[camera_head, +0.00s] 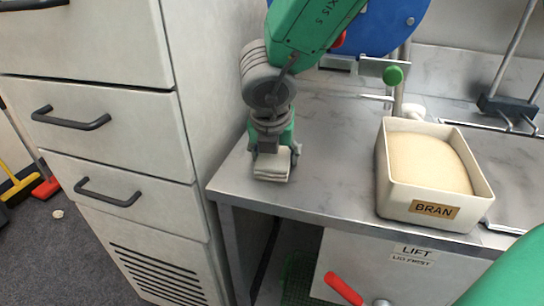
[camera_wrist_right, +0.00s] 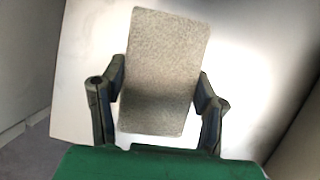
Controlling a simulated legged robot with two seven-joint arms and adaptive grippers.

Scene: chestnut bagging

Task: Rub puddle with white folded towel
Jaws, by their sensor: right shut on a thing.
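The white folded towel (camera_head: 271,172) is at the front left corner of the metal table, just below my right gripper (camera_head: 272,150). My right gripper is shut on it. In the right wrist view the towel (camera_wrist_right: 163,70) is a pale, rough-textured rectangle between the two dark fingers. The towel looks to be at or very near the tabletop, but I cannot tell whether it touches. I cannot make out a puddle; it may be hidden under the towel or arm. My left gripper is not in view.
A white bin of bran (camera_head: 432,210) stands on the metal table (camera_head: 330,150) to the right. A grey drawer cabinet (camera_head: 110,150) stands close on the left. The tabletop between towel and bin is clear. A red handle (camera_head: 343,289) sticks out below the table's front edge.

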